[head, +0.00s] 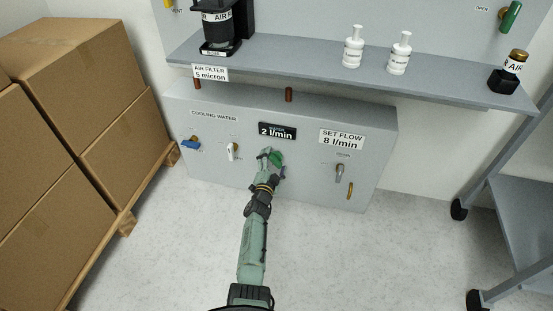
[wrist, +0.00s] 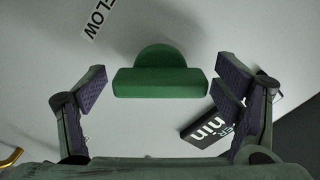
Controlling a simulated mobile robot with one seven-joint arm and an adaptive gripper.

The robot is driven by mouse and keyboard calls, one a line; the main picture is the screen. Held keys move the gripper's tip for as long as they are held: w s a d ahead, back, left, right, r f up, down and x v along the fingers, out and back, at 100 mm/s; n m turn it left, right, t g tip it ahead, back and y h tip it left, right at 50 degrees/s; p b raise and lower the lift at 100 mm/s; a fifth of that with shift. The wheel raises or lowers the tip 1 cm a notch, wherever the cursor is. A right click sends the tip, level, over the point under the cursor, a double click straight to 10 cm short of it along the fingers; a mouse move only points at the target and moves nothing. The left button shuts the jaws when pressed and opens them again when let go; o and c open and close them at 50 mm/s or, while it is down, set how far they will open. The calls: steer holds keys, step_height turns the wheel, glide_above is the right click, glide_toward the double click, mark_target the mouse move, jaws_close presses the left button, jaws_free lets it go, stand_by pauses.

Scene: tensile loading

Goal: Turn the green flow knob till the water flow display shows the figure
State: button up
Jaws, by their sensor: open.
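The green flow knob (wrist: 157,78) is between my gripper's open fingers in the wrist view, with a gap on each side. It has a straight bar grip in front of a round base. In the head view the knob (head: 276,157) is on the grey cooling water panel, partly hidden by my gripper (head: 270,161). My gripper (wrist: 158,88) is open, its dark pads apart from the bar. The water flow display (head: 277,132) above the knob reads 2 l/min. The label beside it (head: 341,138) reads SET FLOW 8 l/min.
A blue-handled valve (head: 190,144), a white-handled valve (head: 233,151) and a grey drain handle (head: 339,173) are on the same panel. A shelf (head: 300,77) with white bottles overhangs it. Boxes (head: 60,190) stand left, a wheeled cart (head: 520,200) right. Floor is clear between.

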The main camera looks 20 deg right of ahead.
steer(key=c, duration=1.2)
steer(key=shift+o, duration=0.2)
